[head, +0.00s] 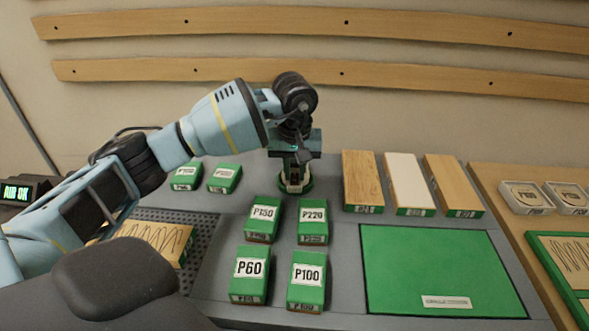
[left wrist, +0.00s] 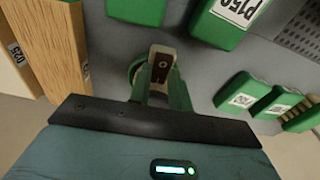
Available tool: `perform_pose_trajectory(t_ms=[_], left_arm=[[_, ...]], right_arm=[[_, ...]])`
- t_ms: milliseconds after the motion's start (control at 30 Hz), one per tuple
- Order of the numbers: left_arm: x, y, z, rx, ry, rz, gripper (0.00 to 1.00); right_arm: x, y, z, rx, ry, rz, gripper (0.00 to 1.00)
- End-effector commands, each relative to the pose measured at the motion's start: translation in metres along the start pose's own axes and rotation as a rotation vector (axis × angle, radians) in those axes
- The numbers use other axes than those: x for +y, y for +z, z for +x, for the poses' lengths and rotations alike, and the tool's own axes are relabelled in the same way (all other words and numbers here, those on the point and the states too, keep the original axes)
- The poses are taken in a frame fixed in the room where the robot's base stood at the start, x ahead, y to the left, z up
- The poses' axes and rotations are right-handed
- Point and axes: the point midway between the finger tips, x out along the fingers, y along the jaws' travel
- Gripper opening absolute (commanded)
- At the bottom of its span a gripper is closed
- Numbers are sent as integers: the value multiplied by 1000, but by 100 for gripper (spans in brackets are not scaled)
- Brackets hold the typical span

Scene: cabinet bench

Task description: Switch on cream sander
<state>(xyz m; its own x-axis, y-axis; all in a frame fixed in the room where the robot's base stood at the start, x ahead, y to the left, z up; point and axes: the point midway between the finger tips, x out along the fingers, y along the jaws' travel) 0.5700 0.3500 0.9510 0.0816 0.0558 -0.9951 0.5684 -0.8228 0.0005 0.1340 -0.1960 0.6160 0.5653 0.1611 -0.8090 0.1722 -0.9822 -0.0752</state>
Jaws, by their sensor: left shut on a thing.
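The cream sander (head: 294,188), with a green round base, stands on the grey bench behind the green boxes. Most of it is hidden under my left gripper in the head view. In the left wrist view, its cream top with a dark patch (left wrist: 161,66) shows between the green fingers. My left gripper (head: 296,178) points down from above and is shut on the sander. Whether its switch is on cannot be told. My right gripper is in neither view.
Green boxes marked P150 (head: 262,221), P220 (head: 313,222), P60 (head: 249,276) and P100 (head: 306,281) stand in front. Wooden and white boards (head: 405,180) lie to the right. A green mat (head: 440,265) lies clear at front right. A wire-marked board (head: 150,238) is at left.

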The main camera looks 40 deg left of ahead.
Motion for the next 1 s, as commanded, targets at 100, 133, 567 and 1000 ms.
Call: perform_pose_trajectory(t_ms=[100, 133, 567, 1000], left_arm=[[0, 1, 2, -4, -2, 1, 22], [0, 1, 2, -4, -2, 1, 26], [0, 0, -1, 0, 0, 0, 42], [1, 0, -61, 1, 1, 1, 42]], right_arm=[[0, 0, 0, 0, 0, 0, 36], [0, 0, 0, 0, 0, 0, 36], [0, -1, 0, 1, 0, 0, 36], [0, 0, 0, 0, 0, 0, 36]])
